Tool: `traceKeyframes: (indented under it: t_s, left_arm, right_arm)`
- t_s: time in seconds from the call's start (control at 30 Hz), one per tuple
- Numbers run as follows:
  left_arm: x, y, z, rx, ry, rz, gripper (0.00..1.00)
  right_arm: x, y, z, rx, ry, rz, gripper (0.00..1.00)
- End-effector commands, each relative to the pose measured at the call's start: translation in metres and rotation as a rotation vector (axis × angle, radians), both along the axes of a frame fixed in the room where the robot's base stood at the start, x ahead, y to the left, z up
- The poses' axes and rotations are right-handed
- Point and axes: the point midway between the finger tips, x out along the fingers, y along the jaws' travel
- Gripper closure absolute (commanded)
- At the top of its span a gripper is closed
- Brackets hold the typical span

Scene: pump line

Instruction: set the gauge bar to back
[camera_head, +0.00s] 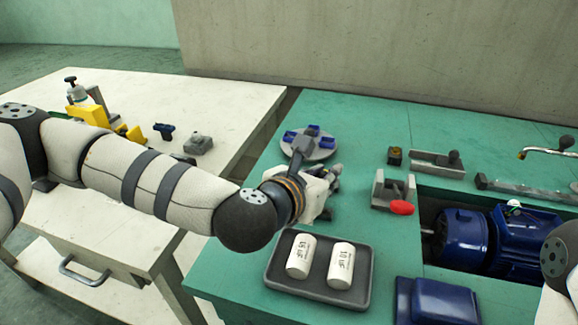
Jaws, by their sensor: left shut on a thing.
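My left gripper (332,178) is at the centre of the camera_head view, low over the green bench, just in front of a round grey plate (322,153) with several blue pieces on it. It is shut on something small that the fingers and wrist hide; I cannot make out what. I cannot say for sure which part is the gauge bar. A long grey bar (520,192) lies on the bench at the right, and a grey slide (437,166) with a dark round knob is behind it to the left. My right gripper is out of view; only part of that arm shows at the right edge.
A grey bracket (382,190) with a red knob (401,208) stands right of the gripper. A dark tray (314,299) with two white cylinders is in front. A blue motor (480,240) sits in a recess. A white table (230,100) is at the left.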

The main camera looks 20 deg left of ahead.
Motion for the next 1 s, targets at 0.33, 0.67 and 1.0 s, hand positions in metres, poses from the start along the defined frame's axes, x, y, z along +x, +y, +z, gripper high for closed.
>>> traceKeyframes:
  t_s: [0.33,0.67,1.0]
  left_arm:
    - [0.0,-0.023,0.0,-0.002,-0.002,0.003,1.0]
    - [-0.001,-0.023,0.0,-0.001,-0.002,0.0,0.61]
    - [-0.018,-0.018,0.008,-0.002,0.0,-0.001,0.61]
  right_arm:
    - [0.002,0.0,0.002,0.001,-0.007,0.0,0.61]
    - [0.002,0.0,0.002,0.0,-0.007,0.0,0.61]
    - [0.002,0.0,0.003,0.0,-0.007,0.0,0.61]
